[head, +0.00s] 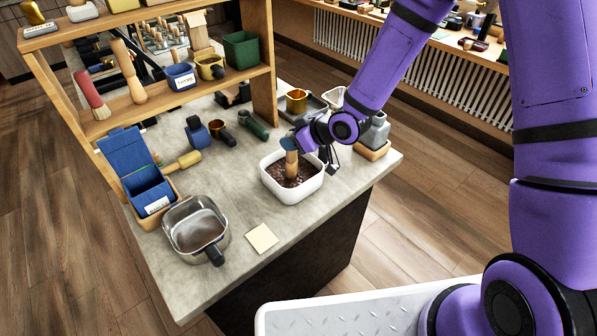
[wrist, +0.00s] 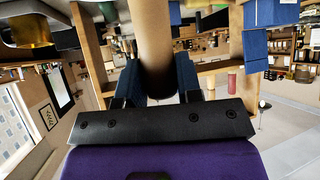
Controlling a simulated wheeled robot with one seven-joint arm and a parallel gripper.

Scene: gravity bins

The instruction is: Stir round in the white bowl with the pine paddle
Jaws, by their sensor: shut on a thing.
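The white bowl (head: 273,187) stands on the grey counter and holds a dark brown, grainy content (head: 285,179). The pine paddle (head: 291,165) stands about upright in the bowl, its lower end in or at the dark content. My gripper (head: 291,143) is above the bowl and shut on the upper part of the paddle. In the wrist view the pale wooden shaft (wrist: 152,45) sits between my blue fingers. The paddle's lower tip is hidden.
A metal pan (head: 196,229) and a cream square (head: 262,238) lie left of the bowl. A blue open box (head: 147,187) stands farther left. A brass cup (head: 297,101) and a grey container (head: 375,132) stand behind. A wooden shelf (head: 180,95) rises at the back.

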